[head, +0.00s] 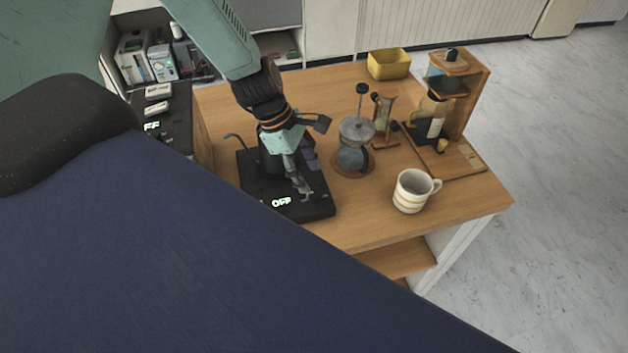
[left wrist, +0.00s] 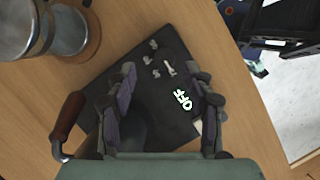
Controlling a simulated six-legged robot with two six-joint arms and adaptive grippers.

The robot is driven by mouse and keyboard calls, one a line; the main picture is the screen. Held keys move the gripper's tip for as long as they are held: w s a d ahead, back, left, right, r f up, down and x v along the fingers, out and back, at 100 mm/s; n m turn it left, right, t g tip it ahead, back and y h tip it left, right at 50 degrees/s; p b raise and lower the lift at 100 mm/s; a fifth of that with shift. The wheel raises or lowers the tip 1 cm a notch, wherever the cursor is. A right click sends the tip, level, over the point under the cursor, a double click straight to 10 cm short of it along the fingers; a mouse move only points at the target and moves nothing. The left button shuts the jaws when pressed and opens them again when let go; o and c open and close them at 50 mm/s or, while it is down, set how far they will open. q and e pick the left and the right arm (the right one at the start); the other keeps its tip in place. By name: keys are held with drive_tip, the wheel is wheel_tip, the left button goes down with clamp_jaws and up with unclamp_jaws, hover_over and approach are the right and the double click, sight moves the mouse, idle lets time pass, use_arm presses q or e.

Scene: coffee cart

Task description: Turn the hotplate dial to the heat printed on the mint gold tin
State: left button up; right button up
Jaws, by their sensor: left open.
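The black hotplate (head: 318,206) lies on the wooden cart top. Its display (head: 281,202) glows OFF, and it also shows in the left wrist view (left wrist: 183,100). Small pale marks and a light pointer-like piece (left wrist: 168,68), possibly the dial, lie near that display; detail is too small to read. My left gripper (head: 303,182) is over the hotplate, pointing down. In the left wrist view its two dark fingers (left wrist: 165,95) are apart with nothing held between them. I cannot make out a mint gold tin. My right gripper is not in view.
A glass press (head: 355,131), an hourglass-like stand (head: 384,122), a striped mug (head: 412,191), a yellow bin (head: 389,65) and a wooden coffee stand (head: 464,100) stand to the right. A brown handle (left wrist: 68,116) is beside my left fingers. The cart's front corner is clear.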

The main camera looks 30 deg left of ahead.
sight(315, 192)
use_arm(q)
drive_tip(key=shift+s+d+f+b, duration=0.15)
drive_tip(key=shift+f+b, duration=0.2)
drive_tip(key=shift+f, duration=0.4)
drive_tip(key=shift+s+d+f+b, duration=0.1)
drive_tip(key=shift+d+f+b, duration=0.1)
drive_tip(key=shift+f+b, duration=0.35)
drive_tip(key=shift+s+d+f+b, duration=0.1)
drive_tip(key=shift+d+f+b, duration=0.05)
drive_tip(key=shift+f+b, duration=0.35)
drive_tip(key=shift+w+d+f+b, duration=0.35)
drive_tip(key=shift+f+b, duration=0.15)
drive_tip(key=shift+f, duration=0.1)
drive_tip(key=shift+s+a+r, duration=0.1)
drive_tip(key=shift+s+r, duration=0.05)
drive_tip(key=shift+s, duration=0.1)
drive_tip(key=shift+w, duration=0.25)
drive_tip(key=c, duration=0.6)
clamp_jaws()
